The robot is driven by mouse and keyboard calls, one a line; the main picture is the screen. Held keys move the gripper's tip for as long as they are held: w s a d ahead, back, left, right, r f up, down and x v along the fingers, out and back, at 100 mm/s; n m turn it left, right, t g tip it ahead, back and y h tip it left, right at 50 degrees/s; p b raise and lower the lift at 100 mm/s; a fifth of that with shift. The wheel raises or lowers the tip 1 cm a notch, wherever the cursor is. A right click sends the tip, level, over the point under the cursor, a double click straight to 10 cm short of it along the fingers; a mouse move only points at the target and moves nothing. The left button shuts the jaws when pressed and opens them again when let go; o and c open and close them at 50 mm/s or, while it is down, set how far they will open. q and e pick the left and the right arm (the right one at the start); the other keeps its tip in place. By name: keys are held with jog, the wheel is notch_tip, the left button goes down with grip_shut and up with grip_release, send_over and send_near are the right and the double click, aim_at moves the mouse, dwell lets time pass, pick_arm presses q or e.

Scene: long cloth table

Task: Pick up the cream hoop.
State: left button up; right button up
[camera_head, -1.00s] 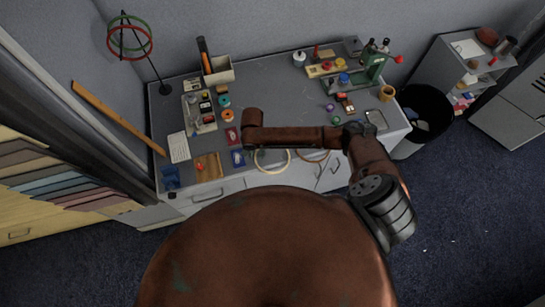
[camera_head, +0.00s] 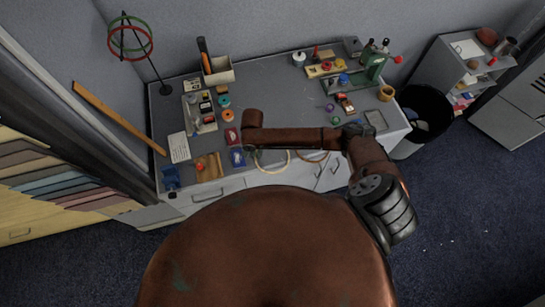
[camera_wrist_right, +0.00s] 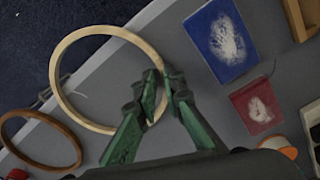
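The cream hoop (camera_wrist_right: 80,37) is a thin pale ring in the right wrist view, lying across the front edge of the grey table. It also shows in the head view (camera_head: 272,172), partly behind my right arm. My right gripper (camera_wrist_right: 163,78) has its green fingers close together on either side of the hoop's rim, and appears shut on it. My left gripper is not in view.
A brown hoop (camera_wrist_right: 72,140) lies beside the cream hoop, also over the edge. A blue packet (camera_wrist_right: 222,40) and a red packet (camera_wrist_right: 257,105) lie near the gripper. Several tools and a green press (camera_head: 374,66) stand farther back on the table (camera_head: 270,85).

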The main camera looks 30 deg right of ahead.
grip_shut()
jog(key=shift+b, duration=0.3)
notch_tip(320, 180, up, 3)
jog(key=shift+f, duration=0.1)
jog(key=s+a+r, duration=0.9)
jog(key=s+r, duration=0.1)
jog(key=s, duration=0.1)
jog(key=shift+r+p, duration=0.2)
jog(key=shift+p, duration=0.25)
jog(key=shift+w+d, duration=0.1)
